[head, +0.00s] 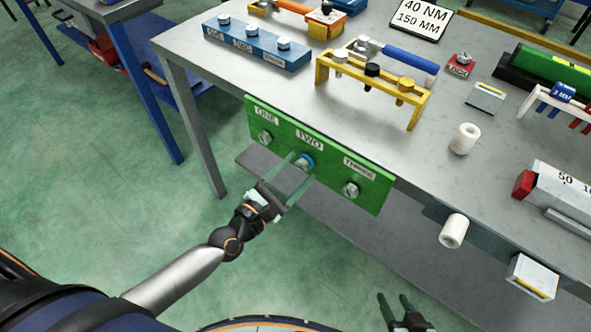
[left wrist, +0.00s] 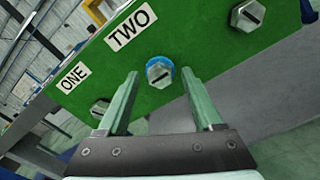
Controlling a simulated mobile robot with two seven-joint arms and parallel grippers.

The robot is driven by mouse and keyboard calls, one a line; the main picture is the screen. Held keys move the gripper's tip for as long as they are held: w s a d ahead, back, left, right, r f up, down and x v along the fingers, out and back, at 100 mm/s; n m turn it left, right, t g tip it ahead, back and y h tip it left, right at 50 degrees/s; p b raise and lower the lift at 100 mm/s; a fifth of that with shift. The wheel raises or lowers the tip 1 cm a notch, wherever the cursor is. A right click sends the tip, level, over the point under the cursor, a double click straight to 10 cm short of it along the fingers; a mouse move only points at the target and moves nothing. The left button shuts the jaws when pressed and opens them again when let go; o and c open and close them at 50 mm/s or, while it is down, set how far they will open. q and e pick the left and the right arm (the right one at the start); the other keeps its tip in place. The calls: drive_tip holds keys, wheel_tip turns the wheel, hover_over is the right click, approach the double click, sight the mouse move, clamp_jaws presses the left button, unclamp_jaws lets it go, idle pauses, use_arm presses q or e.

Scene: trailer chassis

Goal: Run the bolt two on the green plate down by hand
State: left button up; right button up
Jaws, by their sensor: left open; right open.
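The green plate (head: 322,152) hangs at the table's front edge with labels ONE, TWO and THREE and a bolt under each. Bolt two (head: 305,162) has a blue ring around it and sits in the middle; it also shows in the left wrist view (left wrist: 159,73) with a dark slot across its head. My left gripper (head: 300,168) is open, its fingers pointing at the plate to either side of bolt two. In the left wrist view my left gripper (left wrist: 162,85) shows no contact with the bolt. My right gripper (head: 398,308) is open and empty at the bottom, away from the plate.
Bolt one (head: 265,137) and bolt three (head: 350,190) flank bolt two. On the table (head: 310,98) stand a blue block with bolts (head: 257,48), a yellow rack (head: 368,85), a white roll (head: 464,138) and a torque sign (head: 420,17). Open floor lies left of the plate.

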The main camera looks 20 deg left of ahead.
use_arm(q)
clamp_jaws()
idle(0.6)
